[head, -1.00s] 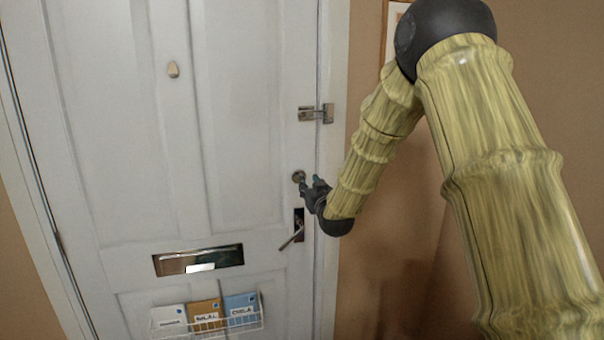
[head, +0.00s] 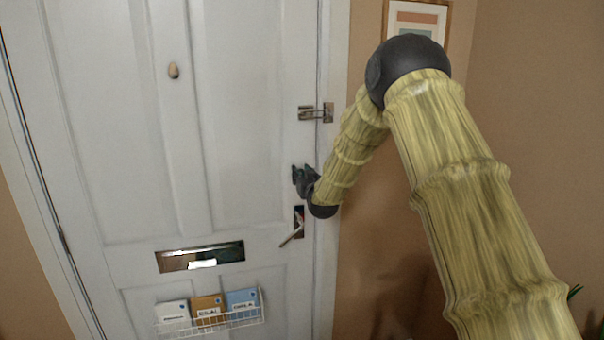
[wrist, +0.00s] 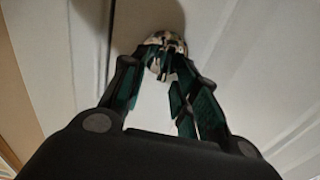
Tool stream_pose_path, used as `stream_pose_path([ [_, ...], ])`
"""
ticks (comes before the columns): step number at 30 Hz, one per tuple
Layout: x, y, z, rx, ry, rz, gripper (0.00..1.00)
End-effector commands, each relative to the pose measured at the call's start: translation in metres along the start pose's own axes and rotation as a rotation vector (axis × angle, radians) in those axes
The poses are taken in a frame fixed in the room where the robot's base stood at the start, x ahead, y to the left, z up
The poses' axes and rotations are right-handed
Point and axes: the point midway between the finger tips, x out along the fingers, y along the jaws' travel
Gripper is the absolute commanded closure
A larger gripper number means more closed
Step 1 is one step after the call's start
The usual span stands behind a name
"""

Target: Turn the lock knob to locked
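The white door (head: 250,110) fills the left and middle of the head view. My gripper (head: 302,174) is at the door's right edge, above the lever handle (head: 291,236), and covers the spot where the round lock knob was seen. In the wrist view the lock knob (wrist: 157,42) is a shiny round metal piece on the door. The fingertips of my gripper (wrist: 165,68) reach up to it and overlap its lower part. The fingers stand apart lower down, but whether the tips press on the knob is unclear. The knob's turn position cannot be read.
A metal latch (head: 316,113) sits above my gripper on the door edge. A mail slot (head: 200,257) and a wire rack (head: 210,321) with envelopes are lower left. The brown wall (head: 385,240) is to the right, with a framed picture (head: 417,20).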

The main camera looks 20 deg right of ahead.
Motion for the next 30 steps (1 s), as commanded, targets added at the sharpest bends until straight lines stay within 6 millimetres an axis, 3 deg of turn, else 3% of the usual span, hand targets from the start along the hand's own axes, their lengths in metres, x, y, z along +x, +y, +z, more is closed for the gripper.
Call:
stream_pose_path([
  [3, -0.0002, 0.0001, 0.0002, 0.0, 0.0, 0.0, 0.7],
  [8, -0.0003, 0.0002, 0.0001, 0.0, 0.0, 0.0, 0.99],
  [9, -0.0004, 0.0003, 0.0002, 0.0, 0.0, 0.0, 1.0],
  [20, -0.0005, 0.0019, 0.0014, 0.027, 0.001, 0.002, 1.0],
  [30, -0.0006, 0.0062, 0.0058, 0.23, 0.002, 0.002, 1.0],
])
